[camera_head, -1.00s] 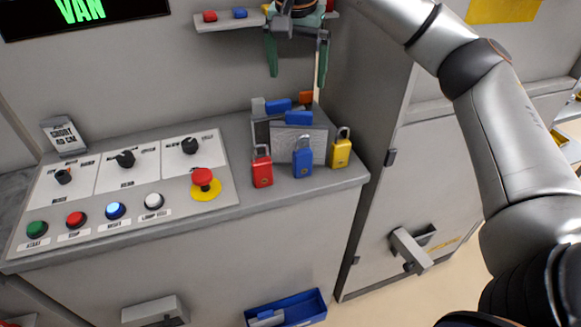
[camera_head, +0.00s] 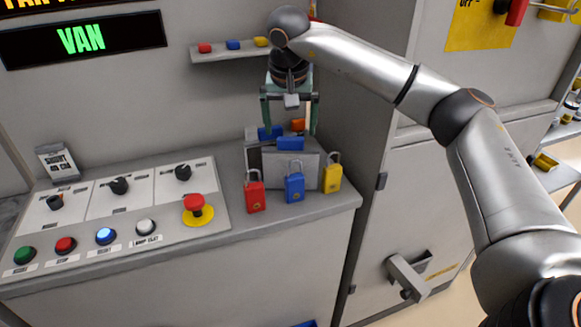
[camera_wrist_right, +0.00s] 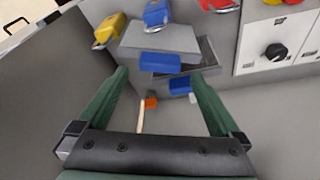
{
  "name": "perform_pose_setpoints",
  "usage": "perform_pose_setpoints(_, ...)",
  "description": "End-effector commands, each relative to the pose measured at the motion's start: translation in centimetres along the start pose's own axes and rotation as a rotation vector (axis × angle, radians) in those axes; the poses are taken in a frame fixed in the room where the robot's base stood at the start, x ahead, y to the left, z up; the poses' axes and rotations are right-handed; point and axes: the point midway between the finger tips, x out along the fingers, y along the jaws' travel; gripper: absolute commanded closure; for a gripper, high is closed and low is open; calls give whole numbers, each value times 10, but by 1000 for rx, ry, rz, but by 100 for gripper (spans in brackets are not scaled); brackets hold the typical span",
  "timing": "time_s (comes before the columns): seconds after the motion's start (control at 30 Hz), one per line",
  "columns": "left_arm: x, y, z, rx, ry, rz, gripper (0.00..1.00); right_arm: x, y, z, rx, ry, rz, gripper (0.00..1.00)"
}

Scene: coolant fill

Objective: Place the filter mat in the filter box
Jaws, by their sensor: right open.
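A grey flat panel with a blue block on its upper edge (camera_head: 290,144), which looks like the filter mat, stands at a grey box (camera_head: 252,157) on the counter. In the right wrist view the panel (camera_wrist_right: 160,38) and its blue block (camera_wrist_right: 160,63) lie over the open box (camera_wrist_right: 208,55). I cannot tell whether the panel is inside the box or against it. My right gripper (camera_head: 290,118) points down just above the blue block, with its green fingers apart. In the right wrist view the fingers (camera_wrist_right: 160,76) straddle the block's line, with nothing held. My left gripper is out of view.
Red (camera_head: 256,197), blue (camera_head: 294,187) and yellow (camera_head: 333,178) padlocks stand close in front of the box. Another blue block (camera_wrist_right: 180,86) and an orange block (camera_wrist_right: 151,103) lie behind it. A control panel (camera_head: 120,218) is left; a cabinet wall (camera_head: 340,130) stands close right.

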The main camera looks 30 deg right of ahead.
Motion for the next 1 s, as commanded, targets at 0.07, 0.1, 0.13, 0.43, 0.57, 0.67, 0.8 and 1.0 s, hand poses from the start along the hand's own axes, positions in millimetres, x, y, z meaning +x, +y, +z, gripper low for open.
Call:
perform_pose_setpoints(0.07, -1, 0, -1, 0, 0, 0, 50, 14, 1, 3, -1, -2, 3, 0)
perform_pose_setpoints(0.1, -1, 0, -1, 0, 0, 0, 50, 20, 1, 3, 0, -2, 2, 0)
perform_pose_setpoints(0.13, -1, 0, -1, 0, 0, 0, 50, 23, 1, 2, 0, -1, 1, 0)
perform_pose_setpoints(0.43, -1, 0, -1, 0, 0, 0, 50, 34, 1, 2, 0, 1, 0, 0)
perform_pose_setpoints(0.57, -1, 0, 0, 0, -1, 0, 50, 33, 1, 2, 0, 1, 0, 8)
perform_pose_setpoints(0.67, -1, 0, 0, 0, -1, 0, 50, 33, 1, 2, 0, 1, 0, 19)
perform_pose_setpoints(0.8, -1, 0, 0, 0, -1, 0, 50, 33, 1, 2, 0, 1, 0, 35)
perform_pose_setpoints(1.0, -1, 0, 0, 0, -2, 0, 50, 33, 1, 2, 0, 1, -1, 57)
